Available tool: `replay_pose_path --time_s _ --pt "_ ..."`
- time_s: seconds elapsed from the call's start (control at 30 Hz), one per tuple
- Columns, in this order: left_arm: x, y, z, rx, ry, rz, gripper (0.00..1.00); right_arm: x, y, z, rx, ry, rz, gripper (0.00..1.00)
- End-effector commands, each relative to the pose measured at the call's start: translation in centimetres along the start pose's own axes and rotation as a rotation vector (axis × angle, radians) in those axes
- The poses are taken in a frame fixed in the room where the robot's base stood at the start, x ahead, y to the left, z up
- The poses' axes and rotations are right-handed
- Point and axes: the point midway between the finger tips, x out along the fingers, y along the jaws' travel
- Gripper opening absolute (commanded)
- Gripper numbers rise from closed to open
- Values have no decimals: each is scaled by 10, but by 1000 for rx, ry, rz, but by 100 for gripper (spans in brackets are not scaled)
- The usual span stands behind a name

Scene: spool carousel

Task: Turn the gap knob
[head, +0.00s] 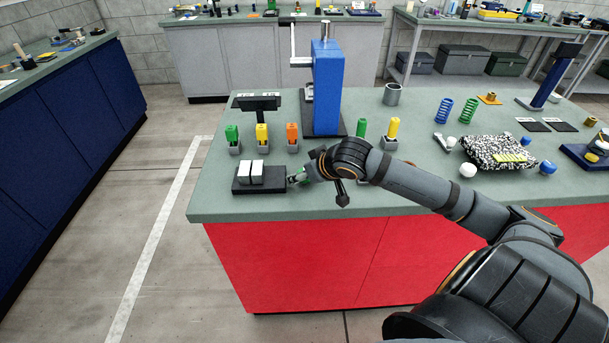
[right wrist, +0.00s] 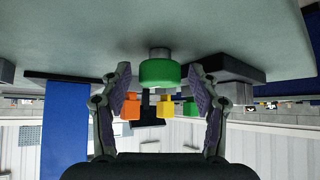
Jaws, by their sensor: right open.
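A round green knob (right wrist: 163,73) on a short grey stem stands on the counter; no label on it is legible, so I cannot confirm it is the gap knob. The right wrist view is upside down. My right gripper (right wrist: 160,88) is open, with one finger on each side of the knob and a visible gap to each. In the head view my right gripper (head: 299,178) is low over the counter, just right of a black base (head: 243,188) with white blocks (head: 250,171), and mostly hides the knob. My left gripper is not in view.
Green (head: 232,134), yellow (head: 262,136) and orange (head: 292,133) topped pieces stand in grey holders behind the base. A tall blue column (head: 327,90) rises behind my right arm. The counter (head: 215,205) is clear at its front left edge.

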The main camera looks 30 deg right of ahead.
Motion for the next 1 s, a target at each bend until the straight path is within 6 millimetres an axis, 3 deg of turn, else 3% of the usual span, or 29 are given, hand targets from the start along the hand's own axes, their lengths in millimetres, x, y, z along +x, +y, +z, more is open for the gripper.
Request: replay_pose_path --time_s 0.1,0.5,1.0 --pt "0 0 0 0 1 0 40 0 0 0 0 0 0 59" --pt "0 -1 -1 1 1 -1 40 0 0 0 0 0 0 7" --pt "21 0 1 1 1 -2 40 2 -4 2 132 4 114 7"
